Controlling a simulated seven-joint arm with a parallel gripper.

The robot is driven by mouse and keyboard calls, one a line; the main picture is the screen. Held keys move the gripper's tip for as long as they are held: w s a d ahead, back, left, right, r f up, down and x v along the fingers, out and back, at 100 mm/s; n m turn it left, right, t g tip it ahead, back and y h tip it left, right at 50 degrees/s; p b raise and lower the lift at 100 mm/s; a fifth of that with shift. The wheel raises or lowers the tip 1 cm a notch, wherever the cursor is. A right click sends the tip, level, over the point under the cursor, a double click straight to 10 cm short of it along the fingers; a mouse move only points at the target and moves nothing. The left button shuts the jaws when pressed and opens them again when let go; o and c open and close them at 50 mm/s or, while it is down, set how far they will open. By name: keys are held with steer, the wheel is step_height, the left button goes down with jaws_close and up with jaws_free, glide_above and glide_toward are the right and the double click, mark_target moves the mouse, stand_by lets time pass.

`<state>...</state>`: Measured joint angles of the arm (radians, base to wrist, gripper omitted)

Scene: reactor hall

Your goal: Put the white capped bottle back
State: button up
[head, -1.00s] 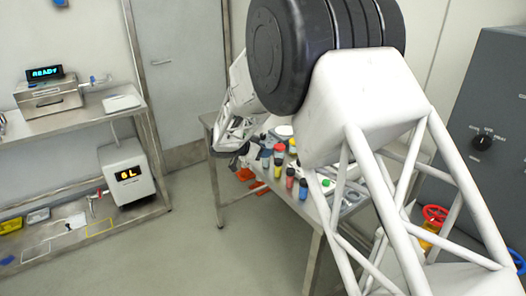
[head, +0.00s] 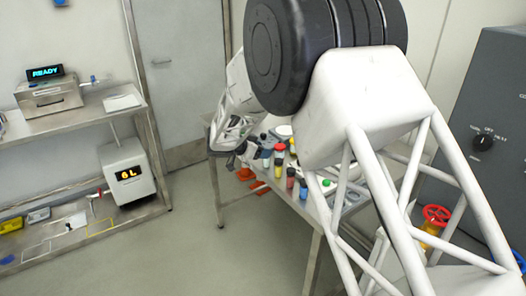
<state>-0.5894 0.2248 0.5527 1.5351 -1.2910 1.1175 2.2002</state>
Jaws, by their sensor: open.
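My gripper (head: 236,157) is open at the left end of the steel table (head: 302,207), beside a cluster of small bottles. A small pale bottle (head: 266,160) stands closest to it, with a gap between. I cannot tell its cap colour, or whether it is the white capped bottle. My arm hides much of the table's middle and right, so other bottles may be hidden.
A yellow bottle with a red cap (head: 279,163), a red bottle (head: 290,181), a blue one (head: 303,190) and a green cap (head: 326,183) crowd the table's front. A steel rack (head: 150,150) stands left.

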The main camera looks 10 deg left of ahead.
steer(key=v, duration=1)
steer(key=shift+s+a+r, duration=0.15)
steer(key=shift+s+a, duration=0.1)
stand_by(0.5)
steer(key=s+d+r+n+g+y, duration=0.15)
steer(key=s+d+r, duration=0.3)
steer(key=d, duration=0.55)
steer(key=s+d+r+n+g, duration=0.1)
steer(key=s+d+r+g, duration=0.15)
steer(key=s+d, duration=0.55)
steer(key=s+d+r+n+g+y, duration=0.1)
steer(key=s+d+r+g, duration=0.2)
steer(key=d, duration=0.8)
steer(key=s+d+n+y, duration=0.1)
steer(key=s+d, duration=0.3)
steer(key=s, duration=0.5)
steer(key=s+d+n+y, duration=0.2)
steer(key=s+d, duration=0.3)
steer(key=s, duration=0.5)
steer(key=s+d+n+t+y, duration=0.1)
steer(key=s+d+n+y, duration=0.1)
steer(key=s, duration=0.8)
steer(key=d+y, duration=0.1)
steer(key=d, duration=0.1)
steer(key=shift+d, duration=0.35)
